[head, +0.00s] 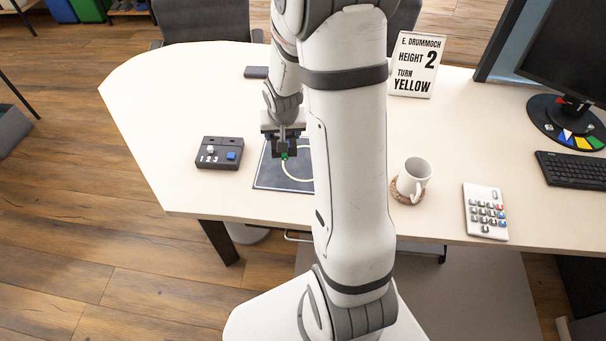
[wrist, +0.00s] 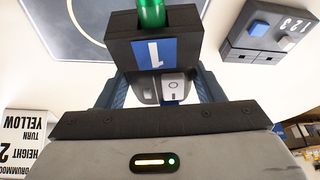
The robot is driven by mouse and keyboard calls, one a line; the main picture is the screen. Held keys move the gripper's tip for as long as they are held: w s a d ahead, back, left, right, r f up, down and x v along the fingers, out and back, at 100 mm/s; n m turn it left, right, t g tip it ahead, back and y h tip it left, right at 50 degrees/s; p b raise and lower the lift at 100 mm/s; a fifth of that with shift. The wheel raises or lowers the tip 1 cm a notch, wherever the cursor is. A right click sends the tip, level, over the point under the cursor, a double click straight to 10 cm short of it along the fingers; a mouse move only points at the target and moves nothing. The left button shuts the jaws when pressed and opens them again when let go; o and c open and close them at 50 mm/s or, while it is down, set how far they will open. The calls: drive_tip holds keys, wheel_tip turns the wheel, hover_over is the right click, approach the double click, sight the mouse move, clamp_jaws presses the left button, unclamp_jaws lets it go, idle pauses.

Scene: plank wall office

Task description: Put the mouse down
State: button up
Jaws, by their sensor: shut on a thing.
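My gripper (head: 285,142) is over the dark blue-grey mat (head: 270,178) on the desk, with its fingers pointing down. In the wrist view my gripper (wrist: 160,75) is shut on a dark block (wrist: 188,50) with a blue label marked 1. A green cylinder (wrist: 152,14) shows beyond the block. The green part (head: 284,156) also shows in the head view, low over or on the mat; I cannot tell whether it touches. Small grey parts with a button show behind the block. No plain computer mouse shape shows, and my arm hides part of the mat.
A dark button box (head: 219,153) stands left of the mat. A white mug (head: 412,178) on a coaster, a calculator (head: 485,211), a keyboard (head: 575,170) and a monitor (head: 570,50) are to the right. A sign (head: 416,65) stands at the back. The desk's left end is clear.

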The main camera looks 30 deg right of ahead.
drive_tip(key=shift+o, duration=0.2)
drive_tip(key=d+b, duration=0.1)
drive_tip(key=s+d+m+h+b, duration=0.1)
drive_tip(key=d, duration=0.1)
drive_tip(key=d+m+b, duration=0.1)
drive_tip(key=d, duration=0.1)
drive_tip(key=shift+s+d+b, duration=0.2)
drive_tip(key=shift+s+b, duration=0.1)
drive_tip(key=shift+s, duration=0.05)
drive_tip(key=shift+m, duration=0.3)
drive_tip(key=f+b, duration=0.2)
drive_tip(key=f, duration=0.3)
drive_tip(key=f+b, duration=0.2)
drive_tip(key=f, duration=0.2)
drive_tip(key=shift+d+f, duration=0.2)
drive_tip(key=shift+f, duration=0.2)
drive_tip(key=shift+f+b, duration=0.2)
drive_tip(key=shift+b, duration=0.1)
drive_tip(key=o, duration=1)
drive_tip(key=shift+r, duration=0.2)
